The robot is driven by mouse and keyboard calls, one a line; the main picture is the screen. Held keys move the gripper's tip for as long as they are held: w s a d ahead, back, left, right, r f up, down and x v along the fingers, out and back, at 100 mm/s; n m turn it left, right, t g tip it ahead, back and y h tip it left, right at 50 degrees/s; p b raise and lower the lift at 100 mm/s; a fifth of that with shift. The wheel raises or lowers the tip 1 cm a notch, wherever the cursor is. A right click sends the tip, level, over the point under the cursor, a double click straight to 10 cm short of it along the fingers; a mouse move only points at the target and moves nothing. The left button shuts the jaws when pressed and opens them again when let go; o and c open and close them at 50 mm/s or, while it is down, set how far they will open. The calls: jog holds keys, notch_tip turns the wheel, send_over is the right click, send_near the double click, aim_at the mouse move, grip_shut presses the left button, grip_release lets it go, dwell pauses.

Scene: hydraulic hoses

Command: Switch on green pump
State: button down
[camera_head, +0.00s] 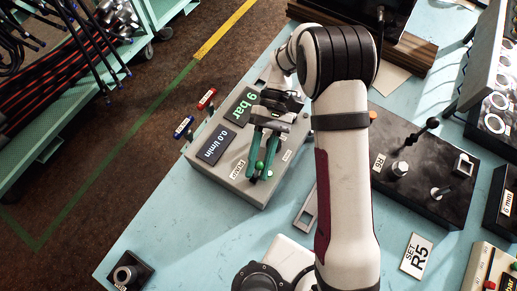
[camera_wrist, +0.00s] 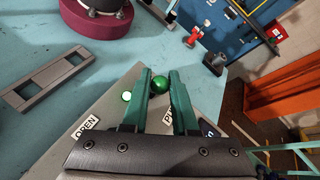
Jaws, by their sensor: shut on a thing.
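The grey pump box (camera_head: 232,185) stands on the light-blue table, with a PUMP label (camera_head: 237,170) and two displays reading 9 bar (camera_head: 243,105) and 0.0 l/min (camera_head: 215,146). My gripper (camera_head: 260,176) reaches down over the box's front part. In the wrist view its green fingers (camera_wrist: 160,78) are shut on a dark green ball knob (camera_wrist: 159,85). The knob's stem and base are hidden. A small bright green round spot (camera_wrist: 126,96) shows beside the left finger, near the OPEN label (camera_wrist: 87,128).
A red-marked handle (camera_head: 207,98) and a blue-marked handle (camera_head: 183,127) stick out at the box's left side. A black panel with fittings (camera_head: 420,165) lies to the right of my arm. A flat grey slotted plate (camera_head: 308,208) lies beside the box. Hose racks stand at far left.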

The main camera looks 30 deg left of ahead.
jog(key=c, duration=0.7)
grip_release()
jog(key=shift+w, duration=0.15)
jog(key=v, duration=0.7)
jog(key=shift+w+r, duration=0.1)
jog(key=shift+r, duration=0.05)
jog(key=d+r+m+t+y, duration=0.3)
jog(key=d+r+m+t, duration=0.15)
jog(key=d+r, duration=0.65)
jog(key=s+d+f+m+t, duration=0.1)
jog(key=s+d+m+t, duration=0.1)
jog(key=s+d+m, duration=0.1)
jog(key=s+d+f+m+t+y, duration=0.1)
jog(key=s+d+m+t, duration=0.2)
jog(key=s+d+f+m+t+y, duration=0.1)
jog(key=s+d+m+t, duration=0.1)
jog(key=s+d+m, duration=0.1)
jog(key=shift+s+d+f+t, duration=0.15)
jog(key=shift+s+d+t, duration=0.1)
jog(key=shift+d+t, duration=0.1)
